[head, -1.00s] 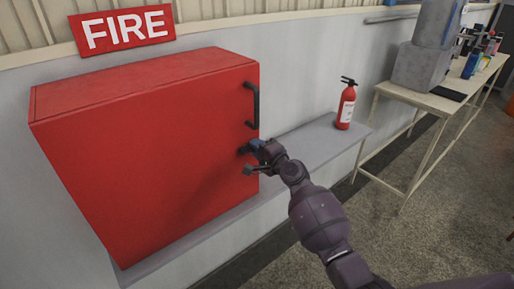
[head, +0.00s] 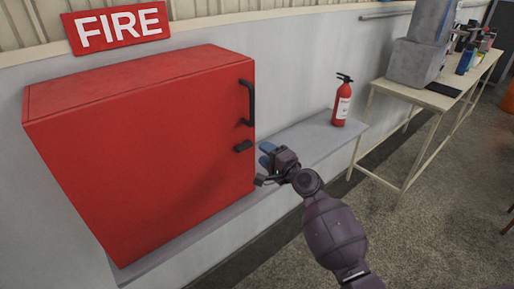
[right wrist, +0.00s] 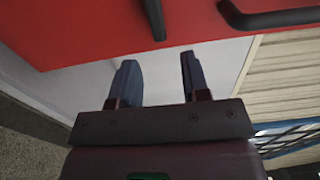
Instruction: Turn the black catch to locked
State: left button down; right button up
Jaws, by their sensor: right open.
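The black catch (head: 243,146) sits on the red cabinet's door near its right edge, below the black handle. It lies roughly crosswise to the upright handle; in the right wrist view it shows at the top (right wrist: 153,16). Whether that is its locked position cannot be told. My right gripper (head: 265,164) is open and empty, just right of the door edge and apart from the catch. Its two fingers (right wrist: 160,75) point toward the cabinet in the right wrist view, with nothing between them. My left gripper is not in view.
The red cabinet (head: 140,150) is on the wall, with a black handle (head: 249,103) and a FIRE sign (head: 117,27) above. A red extinguisher (head: 341,103) stands on the grey ledge (head: 305,140). A cluttered table (head: 400,96) is at the right.

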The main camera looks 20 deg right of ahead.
jog(key=v, duration=0.4)
jog(key=shift+s+d, duration=0.1)
jog(key=shift+s, duration=0.2)
dwell(0.3)
jog(key=s+f+n+g+h, duration=0.1)
jog(key=s+f+n+h, duration=0.1)
jog(key=s+f+n, duration=0.3)
jog(key=s+d+f+n+g+h, duration=0.1)
jog(key=s+f+n, duration=0.4)
jog(key=s, duration=0.9)
jog(key=s+f+n+g+h, duration=0.3)
jog(key=s+f+n, duration=0.2)
jog(key=s+f, duration=0.4)
jog(key=shift+s+d+f, duration=0.3)
jog(key=shift+f, duration=0.4)
